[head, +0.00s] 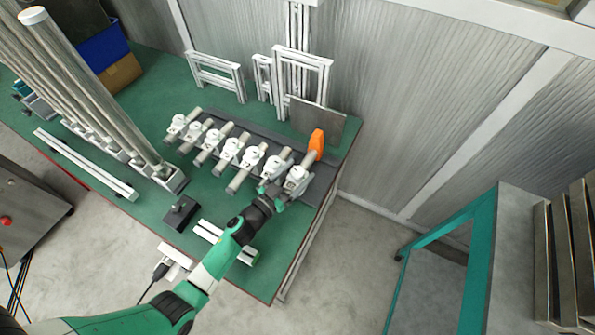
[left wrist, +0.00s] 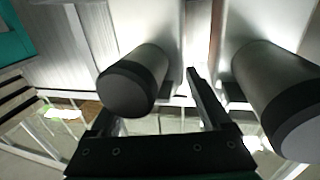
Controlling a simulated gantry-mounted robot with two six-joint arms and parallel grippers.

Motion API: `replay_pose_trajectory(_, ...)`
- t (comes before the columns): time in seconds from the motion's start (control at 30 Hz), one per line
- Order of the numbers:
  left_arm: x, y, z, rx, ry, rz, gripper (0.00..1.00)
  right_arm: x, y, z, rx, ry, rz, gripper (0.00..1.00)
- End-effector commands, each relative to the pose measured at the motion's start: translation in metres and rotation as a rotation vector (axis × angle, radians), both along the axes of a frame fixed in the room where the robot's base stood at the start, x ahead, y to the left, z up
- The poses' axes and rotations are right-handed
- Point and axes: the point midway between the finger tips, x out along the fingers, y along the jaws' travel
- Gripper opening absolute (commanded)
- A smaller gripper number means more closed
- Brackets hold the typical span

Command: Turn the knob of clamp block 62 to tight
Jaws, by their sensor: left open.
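A row of several white clamp blocks (head: 230,152) with grey cylinders stands on a dark strip on the green table; no block numbers are readable, so I cannot tell which is 62. My left gripper (head: 274,190) is at the right end of the row, close to the last two blocks, the rightmost one (head: 297,180) among them. In the left wrist view, two grey cylinders with black end bands show, one at left (left wrist: 134,82) and one at right (left wrist: 285,100). My left gripper (left wrist: 150,95) is open; whether its fingers straddle the left cylinder is unclear.
An orange piece (head: 316,143) stands behind the rightmost block. White frames (head: 303,82) and a grey plate (head: 318,120) stand at the table's back. Long tubes (head: 85,85) lean at the left. A small black block (head: 180,212) lies in front of the row.

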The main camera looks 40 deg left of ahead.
Motion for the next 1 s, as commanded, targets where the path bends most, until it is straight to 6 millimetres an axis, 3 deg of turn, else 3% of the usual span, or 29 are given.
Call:
replay_pose_trajectory(0.4, -0.067, -0.006, 0.001, -0.001, 0.002, 0.002, 0.81, 0.000, 0.000, 0.026, 0.000, 0.000, 0.000, 0.53)
replay_pose_trajectory(0.87, -0.071, -0.009, 0.003, -0.053, -0.017, -0.013, 0.81, 0.000, 0.000, 0.025, 0.000, 0.000, 0.000, 0.53)
replay_pose_trajectory(0.97, -0.072, -0.015, 0.028, -0.291, -0.139, -0.054, 0.81, 0.000, 0.000, 0.025, 0.000, 0.000, 0.000, 0.53)
replay_pose_trajectory(1.0, -0.074, -0.014, 0.044, -0.425, -0.218, -0.073, 0.81, 0.000, 0.000, 0.025, 0.000, 0.000, 0.000, 0.53)
